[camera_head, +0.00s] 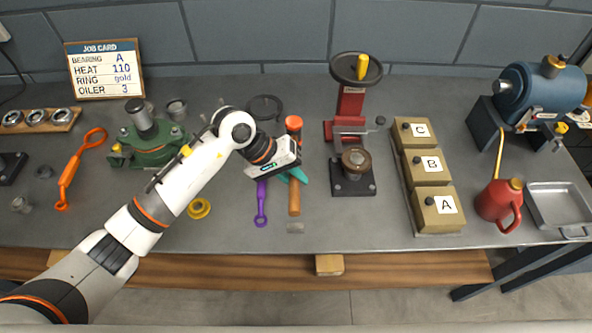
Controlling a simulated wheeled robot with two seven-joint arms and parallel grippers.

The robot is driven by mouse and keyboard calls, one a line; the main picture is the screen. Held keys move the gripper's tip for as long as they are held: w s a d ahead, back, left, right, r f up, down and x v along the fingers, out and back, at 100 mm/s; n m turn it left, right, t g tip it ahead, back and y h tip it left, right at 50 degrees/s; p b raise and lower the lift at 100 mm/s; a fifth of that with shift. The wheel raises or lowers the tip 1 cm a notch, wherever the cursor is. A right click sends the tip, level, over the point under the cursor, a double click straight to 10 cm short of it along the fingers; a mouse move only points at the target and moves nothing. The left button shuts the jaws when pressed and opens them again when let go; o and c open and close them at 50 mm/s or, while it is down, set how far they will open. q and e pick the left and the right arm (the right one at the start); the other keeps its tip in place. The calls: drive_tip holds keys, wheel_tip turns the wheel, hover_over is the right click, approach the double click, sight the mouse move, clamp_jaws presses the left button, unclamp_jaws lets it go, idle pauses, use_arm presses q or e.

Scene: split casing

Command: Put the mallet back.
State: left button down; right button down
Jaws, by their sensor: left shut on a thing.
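The mallet has an orange-red head (293,123) and a wooden handle (294,198). It lies lengthwise in the picture, head toward the wall, near the middle of the bench. My left gripper (295,157) reaches in from the left and is shut on the mallet, covering the middle of it. The fingertips are mostly hidden by the gripper body. I cannot tell whether the mallet touches the bench or is held just above it. My right gripper is not in view.
A purple wrench (261,204) and a teal tool (299,175) lie close to the mallet. A red press (349,105) and a dark block (352,180) stand to the right, then boxes (437,210). A green casing (150,146) stands left. The front bench strip is mostly clear.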

use_arm(q)
drive_tip(key=shift+d+f, duration=0.1)
drive_tip(key=shift+f, duration=0.55)
wheel_tip(320, 180, down, 3)
drive_tip(key=shift+r+b, duration=0.2)
drive_tip(key=shift+b, duration=0.8)
drive_tip(key=shift+w+f+b, duration=0.1)
drive_tip(key=shift+f+b, duration=0.35)
drive_tip(key=shift+b, duration=0.1)
drive_tip(key=shift+b, duration=0.3)
drive_tip(key=shift+b, duration=0.3)
